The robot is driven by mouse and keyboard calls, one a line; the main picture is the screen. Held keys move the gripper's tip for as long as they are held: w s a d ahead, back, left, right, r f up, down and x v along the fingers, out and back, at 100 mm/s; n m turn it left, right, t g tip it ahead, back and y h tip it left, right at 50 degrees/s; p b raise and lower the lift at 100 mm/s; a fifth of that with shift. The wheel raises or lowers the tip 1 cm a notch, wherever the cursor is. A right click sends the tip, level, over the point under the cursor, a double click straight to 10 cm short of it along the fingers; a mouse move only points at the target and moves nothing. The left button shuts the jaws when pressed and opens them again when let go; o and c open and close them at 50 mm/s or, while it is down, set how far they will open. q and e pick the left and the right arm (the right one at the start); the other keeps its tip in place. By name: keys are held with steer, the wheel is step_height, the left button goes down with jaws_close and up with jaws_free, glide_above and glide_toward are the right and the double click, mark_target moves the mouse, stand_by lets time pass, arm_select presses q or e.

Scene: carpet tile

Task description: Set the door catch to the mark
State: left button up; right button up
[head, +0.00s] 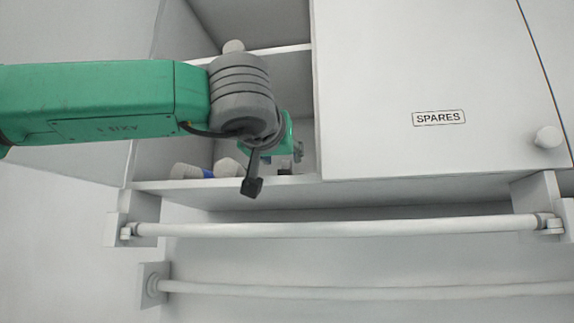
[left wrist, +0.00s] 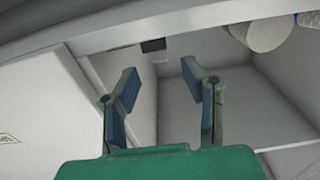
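The white cabinet door (head: 430,90), labelled SPARES, covers the right part of the cabinet; its left part is open. My left gripper (head: 292,152) is inside the opening, beside the door's left edge and mostly hidden by my wrist. In the left wrist view the gripper (left wrist: 159,72) is open, with nothing between its blue-padded fingers. A small dark block (left wrist: 153,45) sits on the cabinet's edge beyond the fingertips, apart from them. It may be the door catch, but I cannot be sure. I cannot make out a mark. My right gripper is not in view.
White bottle-like objects (head: 228,168), one with a blue part, lie at the opening's lower left. A shelf (head: 285,50) crosses above my wrist. A round knob (head: 548,137) sticks out of the door. Two horizontal rails (head: 340,229) run below the cabinet.

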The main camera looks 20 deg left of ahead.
arm_select(q)
steer(key=v, duration=0.7)
steer(key=shift+s, duration=0.25)
